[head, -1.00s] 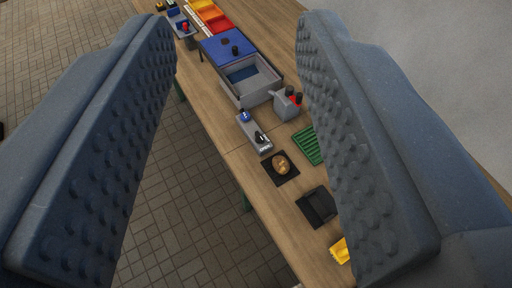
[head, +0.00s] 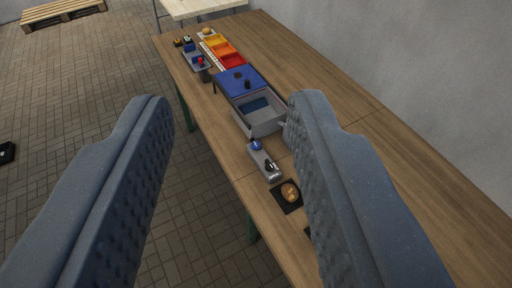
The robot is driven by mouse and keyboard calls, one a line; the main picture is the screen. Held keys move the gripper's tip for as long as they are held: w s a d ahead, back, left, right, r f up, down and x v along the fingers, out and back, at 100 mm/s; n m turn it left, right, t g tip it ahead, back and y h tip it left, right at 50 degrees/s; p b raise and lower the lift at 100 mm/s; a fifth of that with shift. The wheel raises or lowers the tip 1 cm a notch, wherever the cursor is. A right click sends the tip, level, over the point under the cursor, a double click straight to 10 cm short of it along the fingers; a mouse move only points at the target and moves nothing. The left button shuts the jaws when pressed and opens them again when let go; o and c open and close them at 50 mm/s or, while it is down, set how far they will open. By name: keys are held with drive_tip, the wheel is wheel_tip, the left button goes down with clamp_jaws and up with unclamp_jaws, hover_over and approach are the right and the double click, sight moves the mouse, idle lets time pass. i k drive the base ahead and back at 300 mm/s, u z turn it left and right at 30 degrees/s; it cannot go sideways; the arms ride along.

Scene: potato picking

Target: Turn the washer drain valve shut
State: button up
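My gripper (head: 228,112) is open, its two blue-grey padded fingers wide apart with nothing between them. It is in the air in front of and above the long wooden table. A grey open basin (head: 262,122) with a blue cover (head: 240,82) bearing dark knobs stands on the table, seen between the fingers; it may be the washer. A narrow grey panel (head: 263,160) lies nearer, with a blue round knob (head: 256,145) and a black lever (head: 269,165). I cannot tell which of these parts is the drain valve, nor whether it is open or shut.
A potato (head: 290,192) lies on a black pad (head: 285,207). Red, orange and yellow trays (head: 221,47) and a grey unit with a red button (head: 200,62) stand at the far end. The table (head: 400,190) is bare at right. A pallet (head: 62,12) lies far left.

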sight(269, 167)
drive_tip(key=u, duration=0.15)
drive_tip(key=i, duration=0.85)
drive_tip(key=u, duration=0.1)
